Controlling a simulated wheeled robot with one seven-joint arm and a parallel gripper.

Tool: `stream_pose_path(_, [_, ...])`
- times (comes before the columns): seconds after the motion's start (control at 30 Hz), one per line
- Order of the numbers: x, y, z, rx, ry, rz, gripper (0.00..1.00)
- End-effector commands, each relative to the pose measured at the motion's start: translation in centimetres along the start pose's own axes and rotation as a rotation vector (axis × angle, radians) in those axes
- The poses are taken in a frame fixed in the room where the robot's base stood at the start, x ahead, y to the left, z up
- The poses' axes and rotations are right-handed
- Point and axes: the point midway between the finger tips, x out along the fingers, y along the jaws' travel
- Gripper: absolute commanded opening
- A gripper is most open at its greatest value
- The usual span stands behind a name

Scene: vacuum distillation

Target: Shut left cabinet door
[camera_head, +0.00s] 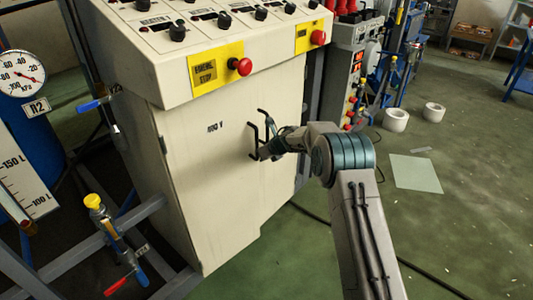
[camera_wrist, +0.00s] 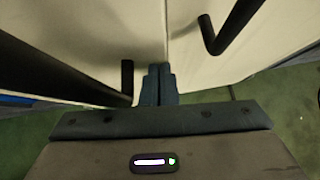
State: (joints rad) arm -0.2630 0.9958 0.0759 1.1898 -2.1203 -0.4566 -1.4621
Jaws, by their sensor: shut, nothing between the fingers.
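The left cabinet door (camera_head: 205,185) is a cream panel below the control console. It looks flush or almost flush; I cannot tell whether a small gap remains. In the wrist view the left door (camera_wrist: 100,25) meets the right door (camera_wrist: 240,62) at a seam. The left door's black handle (camera_head: 253,140) stands left of my gripper, and it also shows in the wrist view (camera_wrist: 60,72). The right handle (camera_wrist: 228,28) is on the other side. My gripper (camera_head: 264,154) is shut and empty, its fingertips (camera_wrist: 158,72) at or very near the seam, between the handles.
The sloped console with knobs and red stop buttons (camera_head: 241,66) overhangs the doors. A pipe frame with a yellow-capped valve (camera_head: 93,201) stands close on the left. Green floor is open on the right, with a pale sheet (camera_head: 415,173) and two white cylinders (camera_head: 395,120).

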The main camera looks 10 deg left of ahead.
Motion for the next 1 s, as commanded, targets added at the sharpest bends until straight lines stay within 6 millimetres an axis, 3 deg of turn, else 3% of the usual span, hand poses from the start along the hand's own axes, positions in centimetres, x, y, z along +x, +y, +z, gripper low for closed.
stream_pose_path(0.7, [-0.1, -0.3, -0.4, -0.007, 0.000, 0.009, 0.00])
stream_pose_path(0.97, [-2.0, -0.6, -2.7, -0.010, 0.000, 0.010, 0.00])
stream_pose_path(1.0, [-3.1, -0.7, -2.4, -0.011, -0.002, 0.010, 0.00])
